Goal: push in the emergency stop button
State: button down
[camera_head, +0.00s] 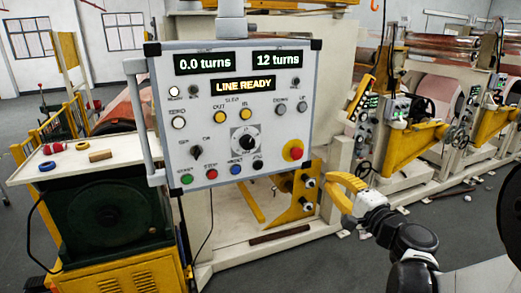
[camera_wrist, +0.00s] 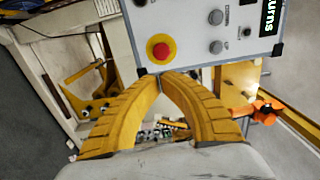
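The emergency stop button (camera_head: 295,153) is a red knob on a yellow base at the lower right of the grey control panel (camera_head: 215,135). In the wrist view the red button (camera_wrist: 160,50) shows its face, just above my fingertips. My gripper (camera_head: 332,180) has yellow fingers and is below and right of the button in the head view. In the wrist view my gripper (camera_wrist: 162,75) has its two fingertips together, with nothing between them. The tips appear near the panel's bottom edge and apart from the button; the exact gap cannot be told.
The panel's display (camera_head: 243,85) reads "LINE READY". Other knobs and buttons, such as a red one (camera_head: 212,174), sit along its lower part. A white side table (camera_head: 70,172) holds tape rolls at left. Yellow machinery (camera_head: 305,195) stands behind the panel. Open floor lies at lower right.

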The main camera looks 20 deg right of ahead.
send_near(304, 159)
jog(key=w+a+r, duration=0.2)
jog(key=w, duration=0.1)
jog(key=w+a+r, duration=0.1)
jog(key=w, duration=0.1)
jog(key=shift+a, duration=0.4)
